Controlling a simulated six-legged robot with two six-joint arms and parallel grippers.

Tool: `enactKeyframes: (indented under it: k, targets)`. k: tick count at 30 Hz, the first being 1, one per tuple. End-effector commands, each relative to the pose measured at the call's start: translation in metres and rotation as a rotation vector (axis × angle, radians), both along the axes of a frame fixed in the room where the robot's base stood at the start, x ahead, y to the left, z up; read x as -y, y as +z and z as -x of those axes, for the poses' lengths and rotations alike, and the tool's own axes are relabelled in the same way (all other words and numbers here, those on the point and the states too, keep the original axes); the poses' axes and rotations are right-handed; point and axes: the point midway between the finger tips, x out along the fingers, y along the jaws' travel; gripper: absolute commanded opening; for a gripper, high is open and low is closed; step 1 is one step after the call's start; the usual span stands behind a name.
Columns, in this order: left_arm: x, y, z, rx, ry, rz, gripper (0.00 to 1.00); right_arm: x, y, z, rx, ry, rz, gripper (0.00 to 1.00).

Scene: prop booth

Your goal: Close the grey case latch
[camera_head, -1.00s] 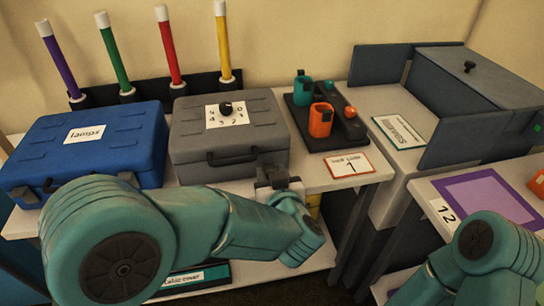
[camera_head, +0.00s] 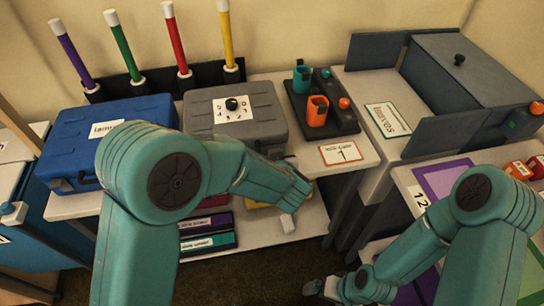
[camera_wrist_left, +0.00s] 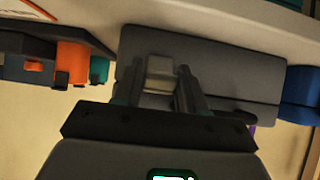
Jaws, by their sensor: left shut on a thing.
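The grey case (camera_head: 262,128) stands lid down on the shelf top, with a dial and number plate on its lid. It also shows in the wrist view (camera_wrist_left: 235,75). My left gripper (camera_wrist_left: 168,90) is at the case's front, its fingers shut on a small pale grey block, which looks like the case latch (camera_wrist_left: 160,70). Whether the latch is fastened cannot be told. In the head view my left arm hides the gripper tips and much of the case front. My right gripper (camera_head: 324,288) is low at the bottom, small and dark; its jaws are unclear.
A blue case (camera_head: 75,145) stands left of the grey case. A dark tray (camera_head: 338,125) with orange and teal holders and a card numbered 1 (camera_head: 341,153) lie to its right. Coloured tubes stand behind.

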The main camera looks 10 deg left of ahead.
Motion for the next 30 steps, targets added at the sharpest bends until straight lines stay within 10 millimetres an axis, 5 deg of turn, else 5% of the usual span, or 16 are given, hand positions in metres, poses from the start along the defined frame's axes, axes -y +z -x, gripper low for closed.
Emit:
enactKeyframes:
  k: [6,7,8,20,30]
  targets:
    - [0.000,0.000,0.000,0.001,0.000,0.000,0.11,0.000,0.000,0.000,0.000,0.000,0.000,1.00]
    - [0.000,0.000,0.000,0.001,0.000,0.000,0.51,0.000,0.000,0.000,0.000,0.000,0.000,1.00]
    - [0.000,0.000,0.000,0.001,0.000,0.000,0.60,0.000,0.000,0.000,0.000,0.000,0.000,1.00]
    - [0.003,0.006,0.006,0.002,-0.002,0.000,0.62,0.000,0.001,0.000,0.000,0.000,0.000,1.00]
    - [0.024,0.055,0.069,0.004,-0.006,0.001,0.62,0.000,0.010,0.000,0.000,0.000,0.000,1.00]
